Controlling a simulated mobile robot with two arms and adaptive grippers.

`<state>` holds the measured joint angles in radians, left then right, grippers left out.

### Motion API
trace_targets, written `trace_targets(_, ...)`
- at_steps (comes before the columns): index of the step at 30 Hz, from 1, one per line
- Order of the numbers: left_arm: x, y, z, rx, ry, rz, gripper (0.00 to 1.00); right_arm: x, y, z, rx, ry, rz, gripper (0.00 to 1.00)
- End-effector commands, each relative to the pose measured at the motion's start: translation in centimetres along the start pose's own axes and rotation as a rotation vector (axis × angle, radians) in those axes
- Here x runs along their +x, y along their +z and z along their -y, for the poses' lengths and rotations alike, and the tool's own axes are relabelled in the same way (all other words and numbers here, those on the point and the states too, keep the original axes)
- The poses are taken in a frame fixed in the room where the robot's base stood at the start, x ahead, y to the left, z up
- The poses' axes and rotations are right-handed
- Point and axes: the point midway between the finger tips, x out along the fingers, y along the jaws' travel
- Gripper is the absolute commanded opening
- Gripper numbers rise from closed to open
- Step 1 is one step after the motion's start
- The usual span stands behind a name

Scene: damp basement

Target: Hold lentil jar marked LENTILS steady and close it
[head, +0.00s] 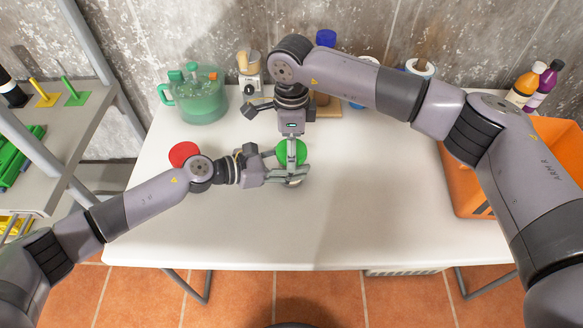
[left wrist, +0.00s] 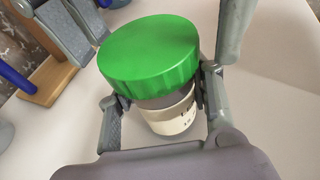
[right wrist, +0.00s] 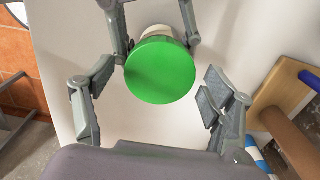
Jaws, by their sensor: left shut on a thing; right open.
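The lentil jar (left wrist: 172,118) is a pale, upright jar with a printed label, only partly readable in the left wrist view. A green lid (head: 291,152) sits over its mouth; the left wrist view also shows the lid (left wrist: 150,52). I cannot tell whether it is screwed tight. My left gripper (left wrist: 160,122) is shut on the jar body below the lid, one finger on each side. My right gripper (right wrist: 160,88) is open above, its fingers spread to either side of the lid and apart from it. The lid hides most of the jar from above.
A red disc (head: 184,154) lies on the white table (head: 380,220) by my left forearm. A green jug (head: 195,100) and a small blender-like item (head: 249,72) stand at the back. An orange crate (head: 466,190) is at the right. The front of the table is clear.

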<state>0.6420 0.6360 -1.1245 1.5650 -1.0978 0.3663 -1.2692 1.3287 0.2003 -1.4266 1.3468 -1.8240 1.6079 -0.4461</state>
Motion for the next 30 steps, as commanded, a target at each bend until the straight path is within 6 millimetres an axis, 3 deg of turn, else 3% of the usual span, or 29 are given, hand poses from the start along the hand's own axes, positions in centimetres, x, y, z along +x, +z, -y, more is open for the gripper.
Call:
trace_targets(9, 0.0, 0.0, 0.0, 0.001, 0.0, -0.001, 0.0, -3.8, 0.0, 0.1, 0.0, -0.003, 0.001, 0.77)
trace_targets(20, 0.0, 0.0, 0.0, 0.001, 0.0, -0.001, 0.0, -4.5, 0.0, 0.0, 0.0, -0.001, 0.001, 0.76)
trace_targets(27, 0.0, 0.0, 0.0, 0.001, 0.0, -0.001, 0.0, -7.7, 0.1, 0.1, -0.001, -0.003, 0.002, 0.76)
trace_targets(30, 0.0, -0.1, 0.0, 0.001, 0.0, -0.001, 0.0, -7.9, 0.0, 0.0, -0.001, -0.001, 0.001, 0.76)
